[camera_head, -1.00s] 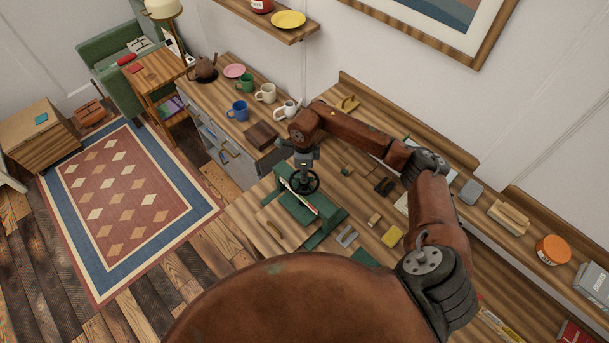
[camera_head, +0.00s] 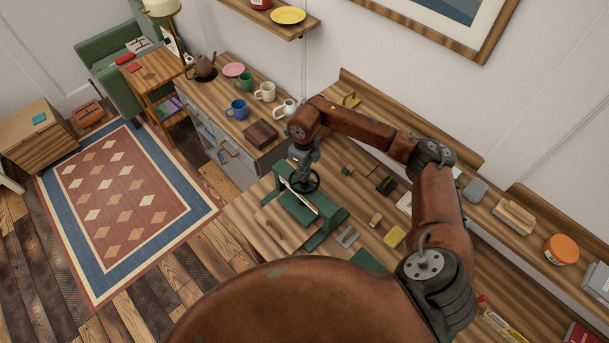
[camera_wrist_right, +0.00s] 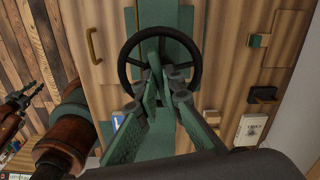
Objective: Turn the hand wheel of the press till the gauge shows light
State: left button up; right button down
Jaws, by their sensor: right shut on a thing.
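The green press (camera_head: 307,208) stands on the wooden workbench, with its black hand wheel (camera_head: 316,182) on top. The wheel also shows in the right wrist view (camera_wrist_right: 124,69), as a black ring seen from above. My right gripper (camera_head: 302,170) reaches down onto the wheel from above. In the right wrist view its fingers (camera_wrist_right: 158,75) are shut at the wheel's middle, hiding the hub. A pale strip with a little red lies along the press; I cannot read any gauge.
A yellow block (camera_head: 394,236), a grey bracket (camera_head: 348,236) and small wooden blocks lie right of the press. Mugs, such as the blue one (camera_head: 237,109), stand on the cabinet behind. An orange-lidded tin (camera_head: 561,249) is at the far right.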

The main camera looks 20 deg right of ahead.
jog(key=shift+m, duration=0.8)
jog(key=c, duration=2.1)
grip_release()
jog(key=shift+r, duration=0.1)
notch_tip(320, 180, up, 12)
jog(key=shift+f, duration=0.1)
